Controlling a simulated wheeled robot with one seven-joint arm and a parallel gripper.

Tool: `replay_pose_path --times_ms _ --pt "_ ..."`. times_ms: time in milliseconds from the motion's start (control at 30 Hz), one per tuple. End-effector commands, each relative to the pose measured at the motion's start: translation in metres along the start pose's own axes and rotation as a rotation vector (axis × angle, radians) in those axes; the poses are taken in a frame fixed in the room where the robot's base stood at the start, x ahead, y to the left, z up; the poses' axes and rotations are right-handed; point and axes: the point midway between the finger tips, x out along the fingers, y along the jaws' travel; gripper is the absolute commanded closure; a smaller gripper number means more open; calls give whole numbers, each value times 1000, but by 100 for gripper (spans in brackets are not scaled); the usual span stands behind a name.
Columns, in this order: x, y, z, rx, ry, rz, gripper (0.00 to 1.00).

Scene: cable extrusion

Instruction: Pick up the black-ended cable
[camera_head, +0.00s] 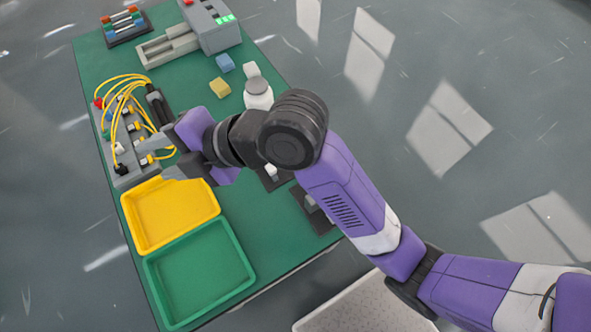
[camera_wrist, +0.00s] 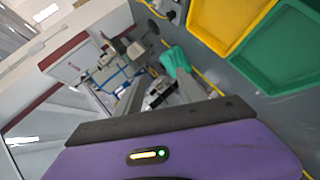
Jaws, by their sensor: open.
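Several yellow cables (camera_head: 124,85) with differently coloured ends are looped on a grey rack (camera_head: 128,178) at the table's left side. A black end (camera_head: 120,169) sits at the rack's near end, close to the yellow tray. Other ends, including a red one (camera_head: 98,103) and a white one (camera_head: 119,148), are further back. My gripper (camera_head: 150,159) is open and empty, to the right of the rack's near end and apart from the black end as far as I can tell. In the wrist view, the gripper's purple body (camera_wrist: 178,152) fills the bottom.
A yellow tray (camera_head: 128,213) and a green tray (camera_head: 152,276) lie at the near end of the green table (camera_head: 262,225). A white bottle (camera_head: 258,97), blue block (camera_head: 225,63) and yellow block (camera_head: 220,87) stand further back. A grey machine (camera_head: 215,28) is at the far end.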

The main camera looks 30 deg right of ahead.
Motion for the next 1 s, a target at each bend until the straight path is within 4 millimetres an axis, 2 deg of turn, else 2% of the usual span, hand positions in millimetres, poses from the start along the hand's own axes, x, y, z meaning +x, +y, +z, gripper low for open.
replay_pose_path --times_ms 33,167,300,433,600,733,1000 --pt "-3 -11 13 -118 -10 -82 55" --pt "-20 -54 43 -397 -3 -327 55" --pt "-57 -106 88 -647 27 -619 55" --pt "-101 -145 127 -795 76 -863 55" --pt "-145 -173 156 -885 137 -1061 55" --pt "-156 -184 164 -902 159 -1115 55" --pt "-145 -205 171 -903 161 -1116 55"
